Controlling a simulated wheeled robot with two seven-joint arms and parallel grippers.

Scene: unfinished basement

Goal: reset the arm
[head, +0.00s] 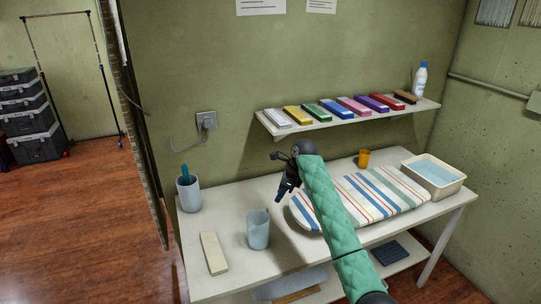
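My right arm (332,212), in a green quilted sleeve, comes in from the bottom right and reaches up over the white table. My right gripper (281,192) is dark and hangs at the arm's end, above the table and left of a striped cushion or folded cloth (381,192). Its fingers are small and dark, and I cannot tell whether they are open or shut. No held object shows. My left gripper is not in view.
A wall shelf (290,127) carries several coloured blocks and a bottle (420,79).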

